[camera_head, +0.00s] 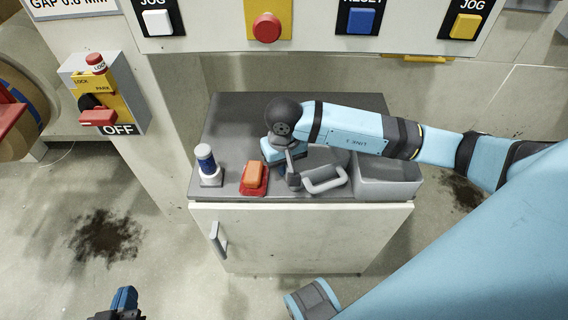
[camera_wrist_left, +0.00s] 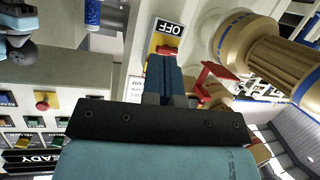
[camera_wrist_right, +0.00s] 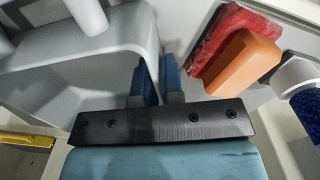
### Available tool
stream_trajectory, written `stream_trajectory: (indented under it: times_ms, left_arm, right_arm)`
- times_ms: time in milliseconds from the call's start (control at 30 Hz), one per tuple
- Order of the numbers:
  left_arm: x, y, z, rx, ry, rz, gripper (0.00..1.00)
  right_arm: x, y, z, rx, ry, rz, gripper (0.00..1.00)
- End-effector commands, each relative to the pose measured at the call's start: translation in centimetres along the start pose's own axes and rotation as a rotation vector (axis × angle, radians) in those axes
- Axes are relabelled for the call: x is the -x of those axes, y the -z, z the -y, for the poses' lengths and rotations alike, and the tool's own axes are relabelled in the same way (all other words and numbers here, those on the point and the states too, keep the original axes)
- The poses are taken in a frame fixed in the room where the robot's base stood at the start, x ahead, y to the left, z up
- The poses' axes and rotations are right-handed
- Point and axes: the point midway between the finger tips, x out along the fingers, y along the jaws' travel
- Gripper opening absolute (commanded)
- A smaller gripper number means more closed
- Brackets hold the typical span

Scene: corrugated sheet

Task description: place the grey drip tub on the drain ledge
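The grey drip tub shows a light grey loop (camera_head: 326,186) on the dark cabinet top. A grey box-shaped block (camera_head: 388,188) sits beside the loop at the right. I cannot tell whether it is part of the tub. In the right wrist view the tub's grey body (camera_wrist_right: 95,75) fills the left side. My right gripper (camera_wrist_right: 158,80) is at its edge. A grey wall edge runs down to the narrow gap between the fingers, but their grip is unclear. My left gripper (camera_head: 125,298) is low at the left, empty and shut (camera_wrist_left: 164,62). I cannot pick out the drain ledge for sure.
An orange block (camera_head: 254,174) on a red base and a blue-and-white bottle (camera_head: 206,158) stand left of the right gripper. The cabinet top (camera_head: 235,120) is bare at the back left. A control panel (camera_head: 310,35) with buttons overhangs behind. A switch box (camera_head: 104,95) is at left.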

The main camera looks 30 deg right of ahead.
Motion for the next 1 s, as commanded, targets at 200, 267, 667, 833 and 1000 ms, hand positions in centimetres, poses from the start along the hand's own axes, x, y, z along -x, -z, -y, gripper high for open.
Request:
stream_trajectory:
  times_ms: [200,267,667,833,1000]
  left_arm:
    - [0.0,0.1,-0.1,0.003,0.0,-0.002,0.0]
    - [0.0,0.1,-0.1,0.005,0.0,-0.003,0.0]
    - [0.5,-0.9,0.7,0.005,0.032,0.072,0.0]
    - [0.9,-2.9,1.0,0.003,0.042,0.138,0.0]
    - [0.9,-2.8,1.0,0.001,0.043,0.136,0.0]
  right_arm:
    - [0.0,0.0,0.0,0.0,0.0,0.0,0.3]
    - [0.0,0.0,0.0,0.0,0.0,0.0,0.3]
    - [4.3,0.1,0.0,0.002,0.0,-0.003,0.3]
    - [6.8,0.1,0.0,0.0,0.001,-0.002,0.3]
    - [7.3,-0.8,1.1,-0.016,0.05,0.027,0.3]
